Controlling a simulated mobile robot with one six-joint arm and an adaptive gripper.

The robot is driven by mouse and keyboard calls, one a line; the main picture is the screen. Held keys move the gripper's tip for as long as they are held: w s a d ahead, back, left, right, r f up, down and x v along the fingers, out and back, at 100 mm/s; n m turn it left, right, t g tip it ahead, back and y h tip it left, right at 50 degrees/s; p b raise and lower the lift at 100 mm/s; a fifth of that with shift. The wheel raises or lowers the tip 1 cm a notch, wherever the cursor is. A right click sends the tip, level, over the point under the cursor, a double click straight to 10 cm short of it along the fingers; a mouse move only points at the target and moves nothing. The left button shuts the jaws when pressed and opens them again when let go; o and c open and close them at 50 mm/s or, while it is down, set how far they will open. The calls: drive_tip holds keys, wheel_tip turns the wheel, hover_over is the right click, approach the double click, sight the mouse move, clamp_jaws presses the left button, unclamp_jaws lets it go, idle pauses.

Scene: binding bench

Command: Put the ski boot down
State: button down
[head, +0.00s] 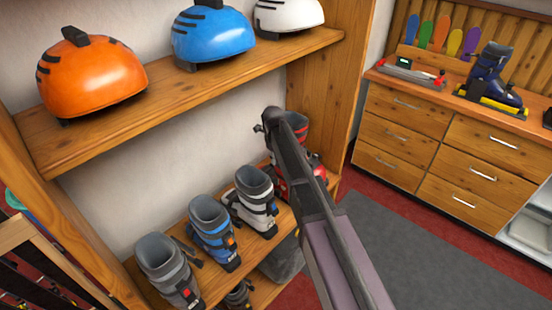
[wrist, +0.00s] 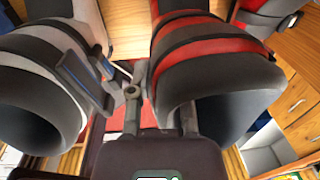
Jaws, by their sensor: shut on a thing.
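The red and black ski boot (wrist: 215,48) fills the right of the wrist view. In the head view the red boot (head: 284,182) is at the right end of the boot shelf, partly hidden behind my arm. My gripper (wrist: 160,110) is shut on the rim of its cuff, with one finger at the boot's opening and the other on the side toward the white boot. The boot looks upright. I cannot tell whether its sole touches the shelf.
A white and grey boot (head: 251,198) stands close on the left, with a blue boot (head: 212,232) and a grey boot (head: 168,270) beyond. Helmets sit on the upper shelf (head: 190,92). A dark blue boot (head: 489,72) is on the counter (head: 436,94) at right.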

drive_tip(key=shift+f, duration=0.1)
drive_tip(key=c, duration=0.6)
unclamp_jaws()
drive_tip(key=shift+o, duration=0.2)
drive_tip(key=shift+r, duration=0.2)
wheel_tip(320, 180, up, 12)
drive_tip(key=p, duration=1.2)
drive_tip(key=shift+s+a, duration=0.25)
drive_tip(key=shift+s, duration=0.2)
drive_tip(key=s+d+n, duration=2.3)
drive_tip(key=s+n, duration=0.1)
drive_tip(key=n, duration=0.1)
drive_tip(key=shift+s+n+g, duration=0.3)
drive_tip(key=shift+s, duration=0.05)
